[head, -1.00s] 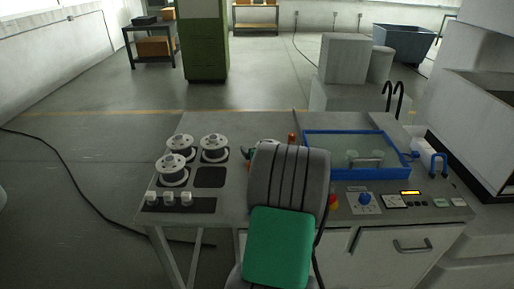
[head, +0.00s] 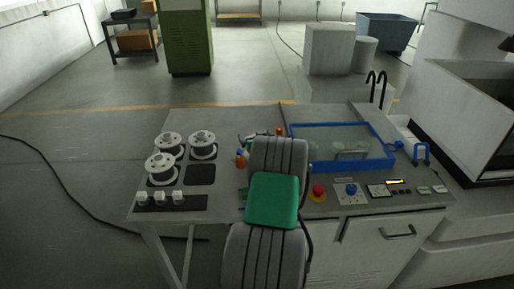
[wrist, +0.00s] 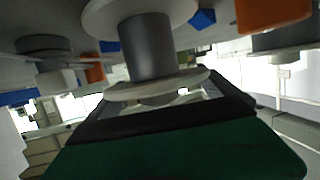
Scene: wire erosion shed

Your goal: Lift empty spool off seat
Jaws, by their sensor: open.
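Three spools with pale flanges stand on the left of the bench in the head view: one at back left (head: 168,140), one at back right (head: 203,140), one in front (head: 161,162). I cannot tell from here which is empty. The bare dark square seat (head: 200,175) is beside the front spool. In the wrist view, a spool with a smooth grey core (wrist: 146,48) and pale flanges is close, beyond my gripper (wrist: 160,102). My gripper is open and holds nothing; its fingertips are hard to make out. In the head view my arm hides it.
A blue-rimmed tank (head: 340,165) is on the bench's right half. An orange bottle (head: 240,159) stands between the spools and my arm. Three white knobs (head: 160,198) sit in front of the spools. A red button (head: 318,191) is on the front panel.

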